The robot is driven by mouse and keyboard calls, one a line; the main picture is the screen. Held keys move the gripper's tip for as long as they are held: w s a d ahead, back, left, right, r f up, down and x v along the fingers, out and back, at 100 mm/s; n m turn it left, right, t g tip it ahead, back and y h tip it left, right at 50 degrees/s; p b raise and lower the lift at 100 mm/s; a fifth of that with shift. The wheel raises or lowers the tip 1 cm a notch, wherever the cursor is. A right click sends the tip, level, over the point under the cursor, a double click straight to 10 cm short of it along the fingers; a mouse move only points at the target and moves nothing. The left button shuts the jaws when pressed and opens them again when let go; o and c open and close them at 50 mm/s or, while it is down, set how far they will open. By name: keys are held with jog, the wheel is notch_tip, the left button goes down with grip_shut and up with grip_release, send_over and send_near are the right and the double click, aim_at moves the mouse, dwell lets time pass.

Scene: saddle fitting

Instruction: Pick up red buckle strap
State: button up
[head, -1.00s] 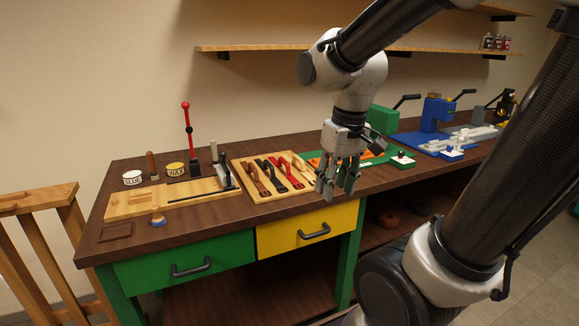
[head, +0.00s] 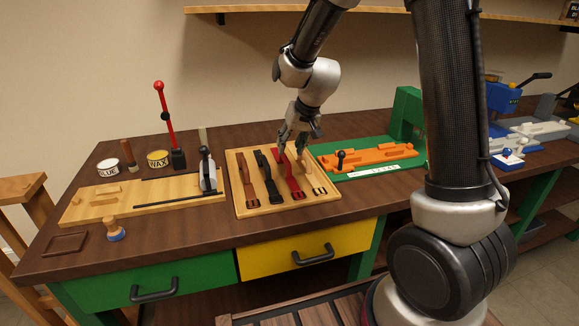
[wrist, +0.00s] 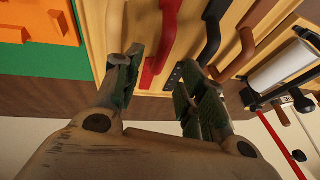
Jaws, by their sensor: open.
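The red buckle strap (head: 292,181) lies in the wooden tray (head: 240,207), between a black strap (head: 268,178) and a pale strap (head: 312,178). My gripper (head: 293,158) is open above the back part of the red strap and hides some of it. In the wrist view, the red strap (wrist: 163,42) shows in the gap between the open fingers of my gripper (wrist: 158,82). The black strap (wrist: 210,35) is just right of that gap. The fingers hold nothing. I cannot tell how far the fingertips are above the strap.
A brown strap (head: 247,180) lies at the tray's left. An orange fixture on a green base (head: 350,155) stands right of the tray. A wooden board with a lever (head: 207,172) stands left, with a red-handled lever (head: 166,115) behind it. A shelf (head: 260,8) hangs above.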

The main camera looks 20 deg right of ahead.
aim_at(285, 156)
jog(key=x, duration=0.7)
jog(key=shift+s, duration=0.15)
jog(key=shift+c, duration=0.5)
grip_shut()
